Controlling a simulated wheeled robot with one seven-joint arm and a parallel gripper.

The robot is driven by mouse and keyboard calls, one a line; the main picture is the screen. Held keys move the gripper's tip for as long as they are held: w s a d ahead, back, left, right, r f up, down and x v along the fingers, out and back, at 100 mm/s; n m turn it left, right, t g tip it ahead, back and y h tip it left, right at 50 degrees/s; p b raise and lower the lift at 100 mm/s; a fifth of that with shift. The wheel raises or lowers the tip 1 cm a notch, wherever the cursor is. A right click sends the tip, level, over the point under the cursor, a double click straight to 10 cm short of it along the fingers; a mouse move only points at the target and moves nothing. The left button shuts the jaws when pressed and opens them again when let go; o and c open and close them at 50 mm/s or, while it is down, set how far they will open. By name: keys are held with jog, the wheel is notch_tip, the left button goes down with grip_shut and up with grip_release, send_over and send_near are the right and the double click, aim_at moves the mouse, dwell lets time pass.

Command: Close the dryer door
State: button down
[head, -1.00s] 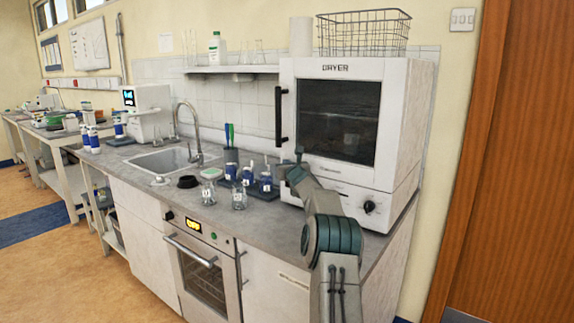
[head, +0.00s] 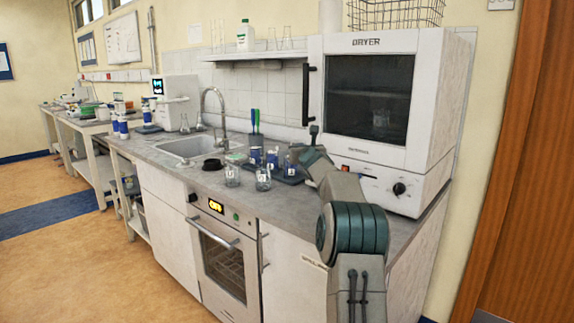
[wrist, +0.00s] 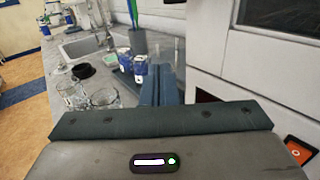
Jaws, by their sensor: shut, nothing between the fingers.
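The white dryer (head: 455,95) stands on the right end of the counter. Its door (head: 370,98) has a dark window and a black vertical handle (head: 307,95) on its left edge. The door looks flush with the body or nearly so; a small gap cannot be told. My gripper (wrist: 160,85) is shut and empty in the wrist view, its fingers together. It is low at the dryer's left front, below the door handle. The dryer's lower front fills the right of the wrist view. My arm hides part of the counter in the head view.
Blue-labelled bottles (head: 272,158) stand just beyond my fingers, with glass flasks (head: 263,178) left of them. A sink (head: 190,147) is farther left. A wire basket (head: 395,14) sits on the dryer. A red switch (wrist: 300,152) is near my gripper.

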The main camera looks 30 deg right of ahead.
jog(key=s+a+b, duration=0.3)
jog(key=a+b, duration=0.1)
jog(key=a, duration=0.3)
jog(key=shift+s, duration=0.2)
